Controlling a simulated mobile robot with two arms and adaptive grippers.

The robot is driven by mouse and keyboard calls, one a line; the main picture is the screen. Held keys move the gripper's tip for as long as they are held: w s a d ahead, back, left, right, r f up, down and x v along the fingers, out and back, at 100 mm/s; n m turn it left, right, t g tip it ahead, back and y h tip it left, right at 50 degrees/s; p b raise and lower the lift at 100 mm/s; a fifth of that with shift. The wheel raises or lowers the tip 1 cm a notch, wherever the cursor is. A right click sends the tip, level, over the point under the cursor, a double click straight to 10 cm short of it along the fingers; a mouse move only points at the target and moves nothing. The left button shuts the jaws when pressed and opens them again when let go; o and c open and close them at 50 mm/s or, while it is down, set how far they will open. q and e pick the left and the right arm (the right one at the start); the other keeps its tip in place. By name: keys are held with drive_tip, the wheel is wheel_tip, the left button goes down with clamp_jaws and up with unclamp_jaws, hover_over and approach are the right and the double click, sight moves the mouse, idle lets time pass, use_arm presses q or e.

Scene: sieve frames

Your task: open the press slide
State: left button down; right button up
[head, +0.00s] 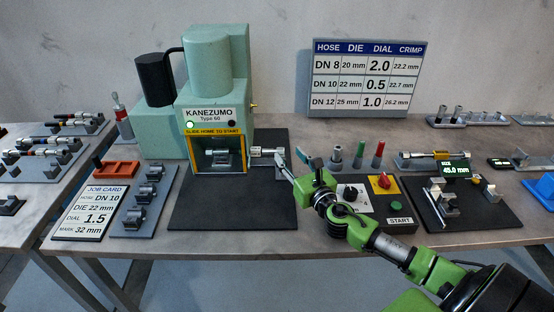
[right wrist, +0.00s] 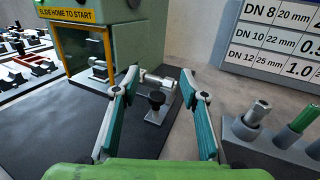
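The mint-green press (head: 212,88) stands at the back of the table, with a yellow label reading "SLIDE HOME TO START" above its framed opening (head: 222,158). A metal fitting shows in the opening, and a silver cylindrical part (head: 263,152) lies to the right of the press. In the right wrist view a black knob on a short post (right wrist: 156,99) stands in front of this cylinder (right wrist: 159,80). My right gripper (head: 291,156) is open, its teal fingers (right wrist: 160,80) on either side of the knob's line, apparently without contact. The left gripper is not in view.
A grey holder with coloured pegs (head: 356,160) stands close right of my right gripper, and the control box (head: 390,205) is in front of it. The dark mat (head: 235,205) before the press is clear. A chart (head: 366,78) is behind.

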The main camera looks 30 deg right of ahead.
drive_tip(key=f+b, duration=0.1)
drive_tip(key=f, duration=0.1)
drive_tip(key=s+f+b, duration=0.1)
drive_tip(key=f, duration=0.1)
drive_tip(key=f+b, duration=0.1)
drive_tip(key=f, duration=0.2)
drive_tip(key=shift+s+a+f, duration=0.1)
drive_tip(key=shift+s+a, duration=0.05)
drive_tip(key=shift+w+d+r, duration=0.1)
drive_tip(key=shift+w+r, duration=0.15)
drive_tip(key=shift+w, duration=0.2)
drive_tip(key=shift+w+d+r, duration=0.1)
drive_tip(key=shift+w+r, duration=0.1)
drive_tip(key=shift+w, duration=0.25)
drive_tip(key=w, duration=0.5)
drive_tip(key=shift+d+f, duration=0.2)
drive_tip(key=shift+d, duration=0.15)
drive_tip(key=shift+w, duration=0.4)
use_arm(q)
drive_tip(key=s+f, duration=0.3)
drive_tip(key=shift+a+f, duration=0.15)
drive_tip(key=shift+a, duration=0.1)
use_arm(e)
clamp_jaws()
